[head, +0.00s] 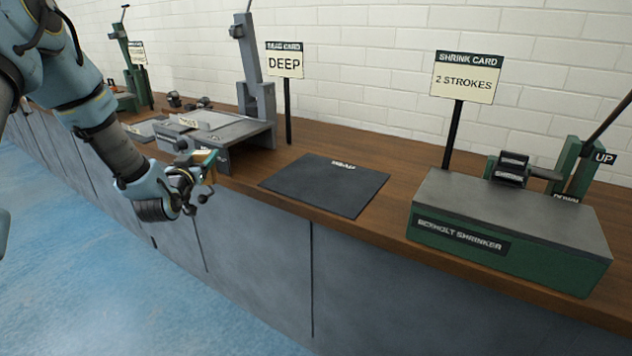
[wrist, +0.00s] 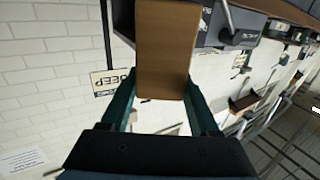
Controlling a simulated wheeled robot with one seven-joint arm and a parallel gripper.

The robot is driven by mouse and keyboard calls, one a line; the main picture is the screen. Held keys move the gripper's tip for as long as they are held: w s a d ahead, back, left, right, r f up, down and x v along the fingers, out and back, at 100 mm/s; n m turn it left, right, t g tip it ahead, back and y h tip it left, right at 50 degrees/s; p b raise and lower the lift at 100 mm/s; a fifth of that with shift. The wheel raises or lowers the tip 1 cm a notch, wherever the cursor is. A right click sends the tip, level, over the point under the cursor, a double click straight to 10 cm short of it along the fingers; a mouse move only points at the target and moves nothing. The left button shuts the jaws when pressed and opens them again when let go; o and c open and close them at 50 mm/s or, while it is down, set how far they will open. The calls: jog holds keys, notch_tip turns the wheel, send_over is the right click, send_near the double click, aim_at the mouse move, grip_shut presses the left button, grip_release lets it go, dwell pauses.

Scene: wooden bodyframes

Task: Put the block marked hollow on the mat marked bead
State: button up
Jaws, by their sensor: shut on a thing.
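My gripper (head: 205,172) is in front of the bench, left of the dark mat marked bead (head: 322,190). In the wrist view, my gripper's two green fingers are shut on a brown block (wrist: 166,50). No marking shows on the block's visible face, so I cannot tell from it whether this is the block marked hollow. In the head view the block is small and partly hidden by my gripper. The bead mat lies flat on the bench, bare, apart from the gripper.
A green machine labelled shrinker (head: 510,235) stands right of the mat, with a "2 strokes" card (head: 464,78) behind it. A grey lever machine (head: 250,125) and a "deep" card (head: 285,62) stand behind and left of the mat. The wooden bench (head: 395,190) is clear around the mat.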

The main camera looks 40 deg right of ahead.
jog(key=s+d+r+m+g+h, duration=0.2)
jog(key=s+d+r+m+g, duration=0.15)
jog(key=s+d, duration=0.65)
jog(key=s+d+r+m+g+h, duration=0.2)
jog(key=s+d+r+g, duration=0.4)
jog(key=d, duration=0.6)
jog(key=t+p, duration=0.2)
send_over(309, 183)
jog(key=shift+m+g, duration=0.25)
notch_tip(309, 183, down, 11)
jog(key=shift+w+r, duration=0.1)
jog(key=o, duration=1.4)
jog(key=shift+o, duration=0.2)
